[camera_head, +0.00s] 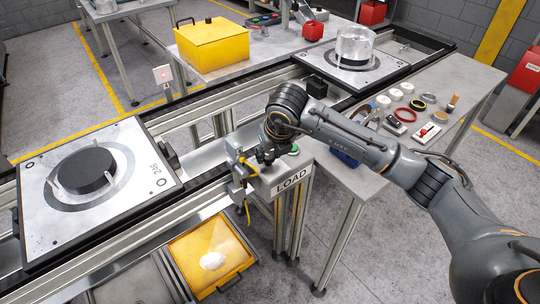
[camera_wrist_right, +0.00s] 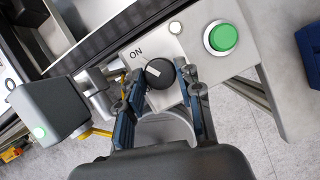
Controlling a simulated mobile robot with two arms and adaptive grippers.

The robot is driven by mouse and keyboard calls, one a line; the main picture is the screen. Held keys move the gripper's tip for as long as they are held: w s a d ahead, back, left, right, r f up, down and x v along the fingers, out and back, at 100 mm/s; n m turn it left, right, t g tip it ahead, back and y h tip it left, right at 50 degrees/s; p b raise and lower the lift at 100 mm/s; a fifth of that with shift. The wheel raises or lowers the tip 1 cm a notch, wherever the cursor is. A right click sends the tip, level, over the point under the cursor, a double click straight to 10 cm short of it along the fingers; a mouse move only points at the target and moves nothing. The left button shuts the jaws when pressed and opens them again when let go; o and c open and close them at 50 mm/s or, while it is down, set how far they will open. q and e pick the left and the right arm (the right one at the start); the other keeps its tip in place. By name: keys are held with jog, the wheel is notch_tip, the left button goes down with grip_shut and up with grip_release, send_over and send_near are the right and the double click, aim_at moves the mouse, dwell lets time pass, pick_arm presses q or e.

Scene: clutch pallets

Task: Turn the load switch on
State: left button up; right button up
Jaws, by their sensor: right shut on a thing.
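The load switch is a round black knob (camera_wrist_right: 160,73) with a white mark, on a grey panel (camera_wrist_right: 180,45). The word ON is printed just up and left of the knob in the right wrist view. My right gripper (camera_wrist_right: 161,76) has a finger on each side of the knob and is shut on it. In the head view my right gripper (camera_head: 265,157) is at the panel with the LOAD label (camera_head: 290,182); it hides the knob there. I cannot tell surely which way the white mark points. My left gripper is not in view.
A green button (camera_wrist_right: 220,37) and a small white lamp sit beside the knob. A yellow cable (camera_head: 246,167) and fittings are on the panel's left. A pallet with a black disc (camera_head: 85,171) is on the left conveyor. A side table (camera_head: 450,85) holds rings and small parts.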

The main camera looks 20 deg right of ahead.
dwell(0.3)
jog(key=o, duration=1.1)
jog(key=shift+o, duration=0.2)
jog(key=shift+r, duration=0.1)
jog(key=v, duration=1.2)
